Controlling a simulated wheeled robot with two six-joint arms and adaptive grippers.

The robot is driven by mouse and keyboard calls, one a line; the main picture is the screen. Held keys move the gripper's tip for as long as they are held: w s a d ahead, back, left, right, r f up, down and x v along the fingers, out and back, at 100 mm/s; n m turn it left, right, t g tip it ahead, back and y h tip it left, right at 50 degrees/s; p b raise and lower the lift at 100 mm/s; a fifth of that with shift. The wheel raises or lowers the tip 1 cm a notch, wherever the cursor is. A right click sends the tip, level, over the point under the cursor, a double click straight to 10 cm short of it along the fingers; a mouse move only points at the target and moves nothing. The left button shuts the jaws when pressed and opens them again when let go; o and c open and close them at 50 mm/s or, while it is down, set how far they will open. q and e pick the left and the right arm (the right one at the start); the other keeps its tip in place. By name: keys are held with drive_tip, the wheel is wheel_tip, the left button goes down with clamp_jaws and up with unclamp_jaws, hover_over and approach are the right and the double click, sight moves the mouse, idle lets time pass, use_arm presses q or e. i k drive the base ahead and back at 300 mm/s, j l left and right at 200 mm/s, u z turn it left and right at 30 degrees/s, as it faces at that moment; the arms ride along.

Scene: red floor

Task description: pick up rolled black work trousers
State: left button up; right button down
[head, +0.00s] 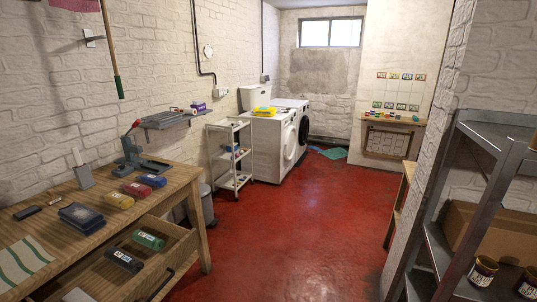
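A black roll-like bundle with a pale label (124,260) lies in the open drawer of the wooden workbench at the lower left; it is small, and I cannot tell for sure that it is the rolled trousers. A dark grey, flat, folded-looking item (82,217) lies on the bench top above the drawer; its material is unclear. Neither of my grippers shows in the head view.
A green bundle (149,240) lies beside the black one in the drawer (180,252). Yellow (119,200), red (137,189) and blue (152,180) bundles line the workbench (185,178). A metal shelf (440,262) stands right. Red floor (290,235) between is clear.

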sight(132, 264)
drive_tip(key=u, duration=1.15)
drive_tip(key=i+l, duration=0.1)
drive_tip(key=i, duration=0.25)
drive_tip(key=i+l, duration=0.1)
drive_tip(key=i, duration=0.2)
